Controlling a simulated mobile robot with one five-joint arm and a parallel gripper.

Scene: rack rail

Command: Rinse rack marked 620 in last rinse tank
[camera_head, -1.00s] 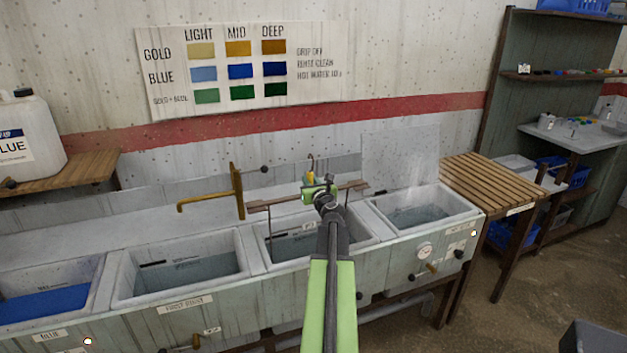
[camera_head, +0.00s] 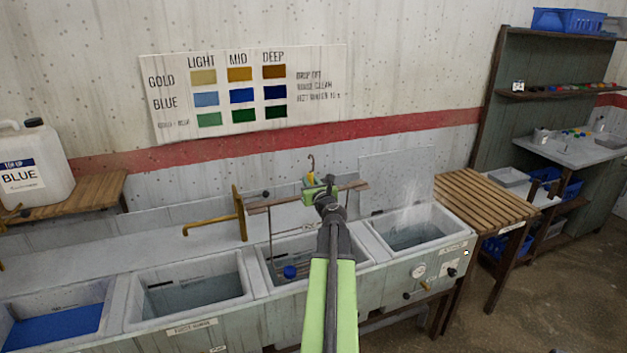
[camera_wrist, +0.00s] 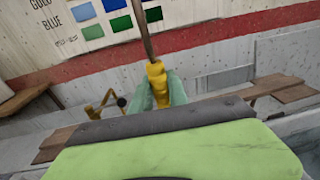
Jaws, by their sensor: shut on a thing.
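My gripper (camera_head: 322,189) is shut on the yellow grip (camera_wrist: 157,84) of a rack. A hook rises above the grip. The rack's brown crossbar (camera_head: 282,200) spans above the third tank (camera_head: 257,275), and thin rods hang from it into the tank opening. A blue piece (camera_head: 290,271) shows low on the rack, inside the tank outline; I cannot tell whether it touches the water. My arm hides the right part of the rack and tank. No number is readable on the rack. The third tank's label is hidden or unreadable.
Left of it are the first rinse tank (camera_head: 244,262) and a blue dye tank (camera_head: 52,326). Right is a steaming tank (camera_head: 452,229), then a slatted wooden table (camera_head: 478,196) with a clear top. A brass tap (camera_head: 240,212) stands behind the tanks, close to the crossbar's left end.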

